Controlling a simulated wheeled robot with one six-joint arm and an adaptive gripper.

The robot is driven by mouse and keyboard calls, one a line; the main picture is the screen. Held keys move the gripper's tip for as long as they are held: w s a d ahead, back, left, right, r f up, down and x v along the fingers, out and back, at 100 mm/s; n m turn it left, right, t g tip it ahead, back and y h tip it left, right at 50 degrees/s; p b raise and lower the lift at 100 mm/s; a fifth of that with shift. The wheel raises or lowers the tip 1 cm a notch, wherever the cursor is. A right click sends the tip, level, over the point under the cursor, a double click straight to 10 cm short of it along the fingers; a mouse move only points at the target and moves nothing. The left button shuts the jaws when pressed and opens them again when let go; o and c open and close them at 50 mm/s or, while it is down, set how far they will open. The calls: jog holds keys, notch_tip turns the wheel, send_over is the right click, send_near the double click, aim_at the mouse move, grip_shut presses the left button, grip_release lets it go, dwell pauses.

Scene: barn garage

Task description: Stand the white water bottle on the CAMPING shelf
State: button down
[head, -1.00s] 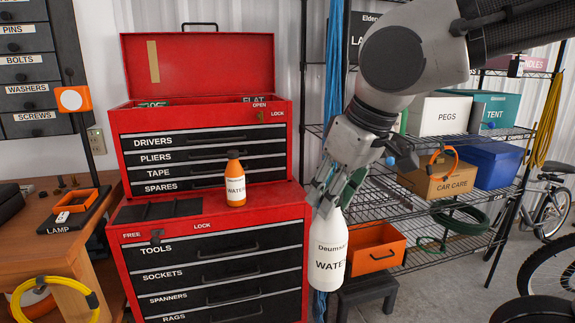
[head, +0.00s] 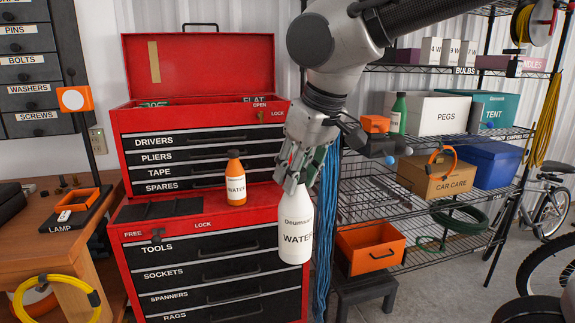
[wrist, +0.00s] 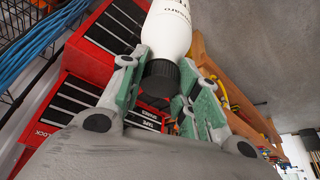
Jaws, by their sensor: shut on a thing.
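The white water bottle (head: 295,228) is upright in my gripper (head: 299,172), in front of the red tool chest in the head view. My gripper is shut on the bottle's dark cap from above. In the wrist view the green fingers lie on both sides of the black cap (wrist: 160,78), with the white body (wrist: 168,30) beyond. The CAMPING shelf (head: 465,139) is to the right, with its label partly seen at its right end. It bears the PEGS box (head: 425,117), the teal TENT box (head: 497,112), a green bottle (head: 398,112) and a small orange item (head: 375,124).
An orange WATER bottle (head: 236,188) stands on the red chest's ledge (head: 180,225). The shelf below holds a CAR CARE box (head: 432,178) and a blue bin (head: 491,163). An orange open box (head: 370,262) sits lower. A blue rope bundle (head: 328,230) hangs right of the bottle.

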jog(key=w+d+f+m, duration=0.1)
jog(key=w+d+f, duration=0.15)
jog(key=w, duration=0.25)
jog(key=w+d+f+m+h, duration=0.1)
jog(key=w+d+f, duration=0.1)
jog(key=w+f, duration=0.3)
jog(key=w+d+f+m, duration=0.2)
jog(key=w+d, duration=0.1)
jog(key=w, duration=0.3)
jog(key=w+d+f+m+h, duration=0.1)
jog(key=w+d+f+m, duration=0.1)
jog(key=d+f, duration=0.7)
jog(key=w+d+f+m+t+h, duration=0.1)
jog(key=w+d+f+m, duration=0.1)
jog(key=w+d+f, duration=0.3)
jog(key=shift+w+d+f, duration=0.15)
jog(key=shift+d+f, duration=1.7)
jog(key=shift+d, duration=1.35)
jog(key=shift+a, duration=0.1)
